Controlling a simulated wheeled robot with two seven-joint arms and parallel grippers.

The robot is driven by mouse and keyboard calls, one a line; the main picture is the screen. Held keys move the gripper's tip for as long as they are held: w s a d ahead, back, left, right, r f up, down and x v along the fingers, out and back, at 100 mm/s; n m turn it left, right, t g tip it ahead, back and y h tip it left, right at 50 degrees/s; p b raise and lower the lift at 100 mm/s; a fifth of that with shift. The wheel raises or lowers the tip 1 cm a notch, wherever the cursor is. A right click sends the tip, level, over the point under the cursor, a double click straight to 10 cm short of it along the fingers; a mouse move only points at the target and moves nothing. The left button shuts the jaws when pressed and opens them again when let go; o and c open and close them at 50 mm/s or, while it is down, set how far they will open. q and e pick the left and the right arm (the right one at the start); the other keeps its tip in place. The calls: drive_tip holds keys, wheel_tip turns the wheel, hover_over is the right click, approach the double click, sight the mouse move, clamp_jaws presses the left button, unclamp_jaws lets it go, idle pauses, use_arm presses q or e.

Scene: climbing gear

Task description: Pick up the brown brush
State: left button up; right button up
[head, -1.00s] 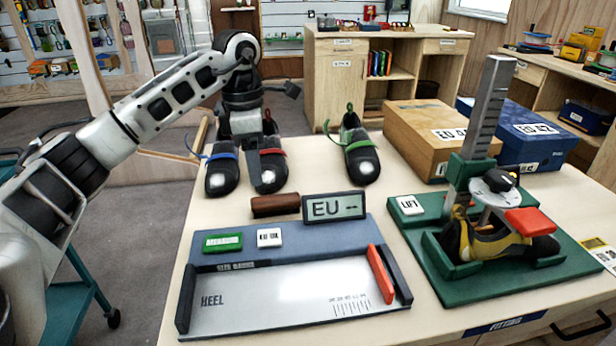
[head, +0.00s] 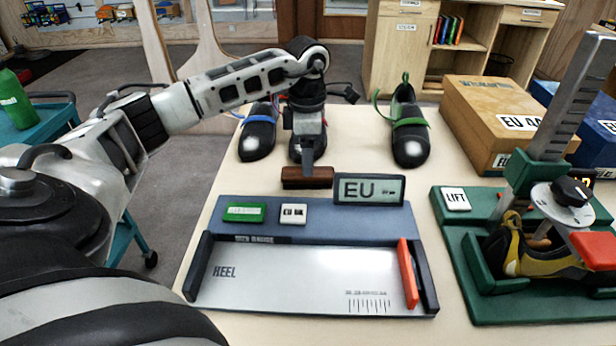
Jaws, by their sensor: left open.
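The brown brush (head: 307,178) lies on the table just behind the blue size gauge, left of its EU display. It has a brown top and a darker lower edge. My left gripper (head: 307,168) points down right over the brush, its fingertips at or just above the brush's top. It is open; I cannot tell whether the fingers straddle the brush. My right gripper is not in view.
Shoes stand behind the brush: one with a blue strap (head: 257,135), one with a green strap (head: 409,130), and one partly hidden by my gripper. The size gauge (head: 320,280) lies in front. A green fixture (head: 470,250) holding a shoe stands right.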

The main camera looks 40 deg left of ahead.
use_arm(q)
wheel_tip(320, 180, down, 5)
drive_tip(key=shift+d, duration=0.15)
drive_tip(key=c, duration=1.2)
drive_tip(key=shift+o, duration=0.2)
drive_tip(key=shift+r, duration=0.2)
drive_tip(key=shift+r, duration=0.25)
wheel_tip(320, 180, up, 2)
drive_tip(key=shift+r, duration=0.1)
drive_tip(key=s+d+r+b, duration=0.1)
drive_tip(key=s+d+r, duration=0.5)
drive_tip(key=s+r, duration=0.4)
drive_tip(key=s, duration=0.2)
drive_tip(key=shift+s+d, duration=0.2)
drive_tip(key=shift+s, duration=0.1)
